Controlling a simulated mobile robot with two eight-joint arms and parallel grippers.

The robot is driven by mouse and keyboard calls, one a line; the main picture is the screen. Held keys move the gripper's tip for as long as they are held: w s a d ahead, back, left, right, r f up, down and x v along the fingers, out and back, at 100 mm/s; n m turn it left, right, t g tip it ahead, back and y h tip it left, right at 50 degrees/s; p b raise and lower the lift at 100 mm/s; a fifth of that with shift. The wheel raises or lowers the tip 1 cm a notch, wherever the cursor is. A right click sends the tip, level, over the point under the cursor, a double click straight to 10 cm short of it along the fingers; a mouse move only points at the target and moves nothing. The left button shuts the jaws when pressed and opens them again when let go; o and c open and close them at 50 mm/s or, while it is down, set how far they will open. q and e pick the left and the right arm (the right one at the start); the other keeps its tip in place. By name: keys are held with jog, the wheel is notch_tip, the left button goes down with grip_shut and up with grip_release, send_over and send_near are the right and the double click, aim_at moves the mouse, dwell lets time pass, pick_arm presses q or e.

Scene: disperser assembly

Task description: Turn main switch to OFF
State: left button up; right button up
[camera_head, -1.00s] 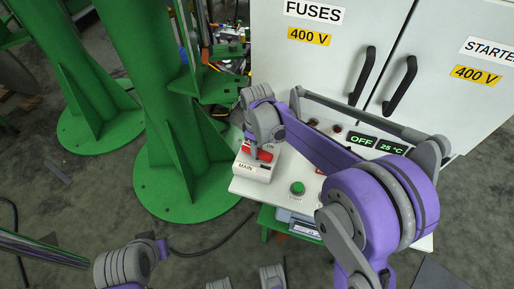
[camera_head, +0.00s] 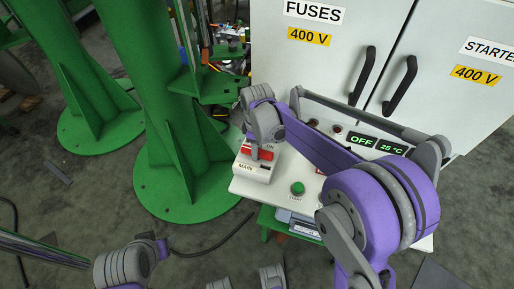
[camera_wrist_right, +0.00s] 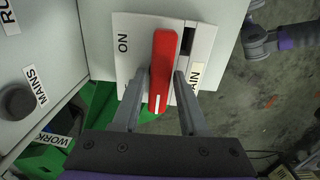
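The main switch is a white box labelled MAIN (camera_head: 246,168), with a red handle (camera_head: 264,155), at the left corner of the white control panel (camera_head: 245,188). In the right wrist view the red handle (camera_wrist_right: 164,60) stands lengthwise, with ON beside it on the left and a white mark at its lower end. My right gripper (camera_wrist_right: 161,80) has one finger on each side of the handle; gaps show, so it looks open around it. In the head view the right gripper (camera_head: 254,152) is at the switch, partly hiding the handle. My left gripper cannot be made out; only arm links show at lower left.
The panel bears a green START button (camera_head: 297,188) and a display reading OFF (camera_head: 361,141) and 25 °C. A cabinet (camera_head: 320,75) with black handles stands behind. A green column (camera_head: 150,100) stands left of the switch. The wrist view shows a black MAINS knob (camera_wrist_right: 17,102).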

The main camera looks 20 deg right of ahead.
jog(key=shift+o, duration=1.1)
jog(key=shift+r, duration=0.1)
notch_tip(320, 180, up, 11)
jog(key=p, duration=0.1)
jog(key=shift+f, duration=0.2)
